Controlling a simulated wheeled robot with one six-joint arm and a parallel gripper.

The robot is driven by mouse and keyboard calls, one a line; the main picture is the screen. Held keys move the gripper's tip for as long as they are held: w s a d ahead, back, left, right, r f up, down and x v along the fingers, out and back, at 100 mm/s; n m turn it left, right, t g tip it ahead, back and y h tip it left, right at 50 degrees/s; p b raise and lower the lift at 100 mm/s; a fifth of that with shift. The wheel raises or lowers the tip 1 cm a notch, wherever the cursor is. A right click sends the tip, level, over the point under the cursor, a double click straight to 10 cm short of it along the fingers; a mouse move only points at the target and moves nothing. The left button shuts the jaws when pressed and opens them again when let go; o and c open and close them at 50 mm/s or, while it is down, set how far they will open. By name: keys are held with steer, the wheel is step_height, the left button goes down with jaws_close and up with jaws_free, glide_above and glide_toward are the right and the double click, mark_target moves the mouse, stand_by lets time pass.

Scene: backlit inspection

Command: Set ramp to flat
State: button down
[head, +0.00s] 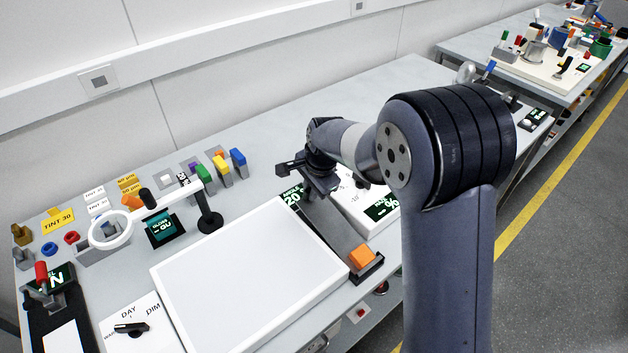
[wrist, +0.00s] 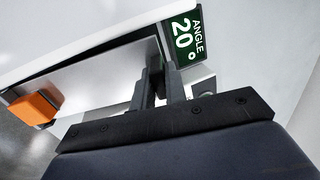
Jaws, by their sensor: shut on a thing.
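The ramp (head: 337,228) is a grey plate beside the white light panel (head: 250,275); it looks tilted. An orange block (head: 362,257) sits at its near end. A green display (head: 292,197) by its far end reads "ANGLE 20°"; the wrist view shows it clearly (wrist: 183,37). My gripper (head: 316,184) is at the ramp's far end, shut on the ramp's end. In the wrist view, the fingers (wrist: 161,72) meet the edge of the ramp (wrist: 110,78); their exact contact is partly hidden. The orange block (wrist: 36,106) shows at left there.
A white unit with a green percent display (head: 382,208) stands just right of the ramp, partly behind my arm. A ring lamp (head: 111,231) on a jointed arm and several coloured blocks stand left and behind. The light panel's top is bare.

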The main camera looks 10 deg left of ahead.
mark_target(308, 202)
steer(key=b+x, duration=0.3)
steer(key=x, duration=0.2)
steer(key=shift+a+f, duration=0.15)
steer(key=shift+f, duration=0.25)
steer(key=c, duration=1.5)
jaws_free()
steer(key=shift+o, duration=0.3)
steer(key=shift+f, duration=0.15)
steer(key=b+v, duration=0.1)
steer(key=v, duration=1)
steer(key=shift+w+r, duration=0.1)
steer(key=shift+r, duration=0.1)
steer(key=shift+f, duration=0.1)
